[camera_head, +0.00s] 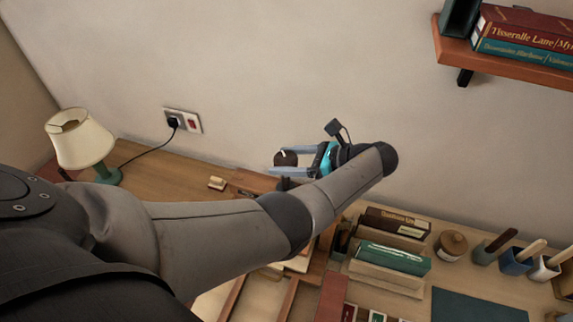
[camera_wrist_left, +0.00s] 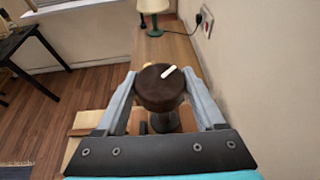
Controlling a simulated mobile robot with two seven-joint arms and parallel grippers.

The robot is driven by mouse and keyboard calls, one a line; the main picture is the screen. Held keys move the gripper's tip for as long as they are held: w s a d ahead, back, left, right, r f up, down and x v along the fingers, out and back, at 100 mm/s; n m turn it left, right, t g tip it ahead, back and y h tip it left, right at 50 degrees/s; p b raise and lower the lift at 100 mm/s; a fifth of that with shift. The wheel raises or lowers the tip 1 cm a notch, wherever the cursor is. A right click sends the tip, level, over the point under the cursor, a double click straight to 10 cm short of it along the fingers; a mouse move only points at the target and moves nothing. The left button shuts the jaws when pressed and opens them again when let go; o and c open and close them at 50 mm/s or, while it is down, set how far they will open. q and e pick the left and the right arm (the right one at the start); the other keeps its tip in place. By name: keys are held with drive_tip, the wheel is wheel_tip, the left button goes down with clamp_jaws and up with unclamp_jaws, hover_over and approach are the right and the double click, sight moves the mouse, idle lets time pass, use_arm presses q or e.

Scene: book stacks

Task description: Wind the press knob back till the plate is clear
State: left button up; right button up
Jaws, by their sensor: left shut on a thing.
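The press knob (camera_head: 286,158) is a dark brown round knob with a white mark on its top. In the left wrist view the knob (camera_wrist_left: 160,92) sits between the two grey fingers, on a dark stem (camera_wrist_left: 164,121). My left gripper (camera_head: 275,163) is shut on the knob, one finger on each side; it also shows in the left wrist view (camera_wrist_left: 160,74). The white mark points up and to the right in the wrist view. The press plate is hidden behind my left arm and below the knob, so I cannot tell its height. My right gripper is out of view.
A lamp (camera_head: 82,140) stands at the left of the desk, its cord running to a wall socket (camera_head: 182,120). A green book (camera_head: 393,258) stands among others right of my arm, near a lidded jar (camera_head: 451,244) and brush pots. A wall shelf (camera_head: 500,62) hangs upper right.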

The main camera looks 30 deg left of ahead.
use_arm(q)
drive_tip(key=shift+s+f+g, duration=0.25)
drive_tip(key=shift+f+g, duration=0.15)
drive_tip(key=shift+f, duration=0.1)
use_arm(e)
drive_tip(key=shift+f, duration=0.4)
use_arm(q)
drive_tip(key=o, duration=1.1)
drive_tip(key=shift+c, duration=0.2)
drive_tip(key=shift+o, duration=1.4)
drive_tip(key=shift+w+a+r, duration=0.1)
drive_tip(key=shift+w+a, duration=0.05)
drive_tip(key=shift+r+n, duration=0.1)
drive_tip(key=shift+n, duration=0.2)
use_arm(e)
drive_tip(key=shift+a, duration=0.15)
